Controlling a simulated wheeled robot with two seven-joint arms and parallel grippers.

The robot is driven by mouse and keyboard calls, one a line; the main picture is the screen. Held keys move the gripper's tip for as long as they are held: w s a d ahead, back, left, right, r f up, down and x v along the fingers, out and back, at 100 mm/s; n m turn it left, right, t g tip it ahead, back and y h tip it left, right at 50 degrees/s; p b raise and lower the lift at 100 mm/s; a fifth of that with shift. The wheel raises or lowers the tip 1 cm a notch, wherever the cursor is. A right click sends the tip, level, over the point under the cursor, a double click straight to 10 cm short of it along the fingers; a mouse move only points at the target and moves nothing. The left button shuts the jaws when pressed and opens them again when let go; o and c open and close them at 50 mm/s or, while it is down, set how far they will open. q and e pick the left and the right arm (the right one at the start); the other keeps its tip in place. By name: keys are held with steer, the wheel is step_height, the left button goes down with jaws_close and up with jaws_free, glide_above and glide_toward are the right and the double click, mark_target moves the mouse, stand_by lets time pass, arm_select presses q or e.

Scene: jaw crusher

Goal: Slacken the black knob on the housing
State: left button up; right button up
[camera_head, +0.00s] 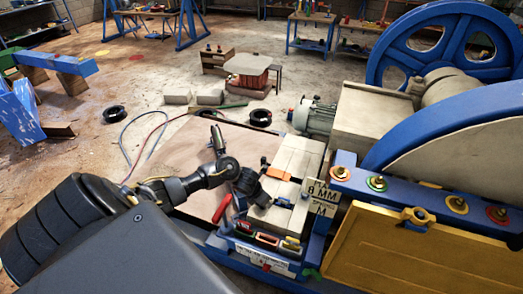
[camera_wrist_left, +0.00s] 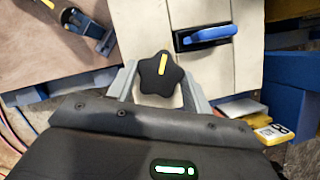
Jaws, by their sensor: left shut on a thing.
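The black knob (camera_wrist_left: 158,74) is star-shaped with a yellow line on its face. In the left wrist view it sits against the cream housing (camera_wrist_left: 193,75), and its yellow line points nearly straight up, tilted slightly right. My left gripper (camera_wrist_left: 161,80) has one grey finger on each side of the knob and is shut on it. In the head view my left gripper (camera_head: 264,194) reaches down to the cream housing (camera_head: 298,160); the knob cannot be made out there. My right gripper is in neither view.
A black bracket with a blue handle (camera_wrist_left: 208,36) is on the housing right of the knob. A sign reading 8 MM (camera_head: 321,191), a blue beam with coloured rings (camera_head: 420,195) and a yellow panel (camera_head: 405,245) stand to the right. A red handle (camera_head: 222,208) is near my left wrist.

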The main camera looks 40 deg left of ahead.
arm_select(q)
steer(key=n, duration=0.2)
steer(key=n+y+p, duration=0.1)
steer(key=n, duration=0.1)
steer(key=shift+d+r+y, duration=0.1)
steer(key=shift+r+y, duration=0.05)
steer(key=shift+y, duration=0.15)
steer(key=n+g+y+p, duration=0.1)
steer(key=n+p, duration=0.1)
steer(key=n, duration=0.2)
steer(key=shift+d+p, duration=0.1)
steer(key=shift+p, duration=0.3)
steer(key=n+y+p, duration=0.1)
steer(key=n, duration=0.1)
steer(key=n+g+p, duration=0.1)
steer(key=n+p, duration=0.1)
steer(key=n, duration=0.1)
steer(key=shift+w+d+y, duration=0.1)
steer(key=shift+w+y, duration=0.05)
steer(key=shift+y, duration=0.25)
steer(key=n+g+p, duration=0.1)
steer(key=n, duration=0.1)
steer(key=shift+n, duration=0.4)
steer(key=shift+w+n+g+p, duration=0.1)
steer(key=shift+n+g+p, duration=0.2)
steer(key=shift+p, duration=0.05)
steer(key=shift+y, duration=0.3)
steer(key=o, duration=1)
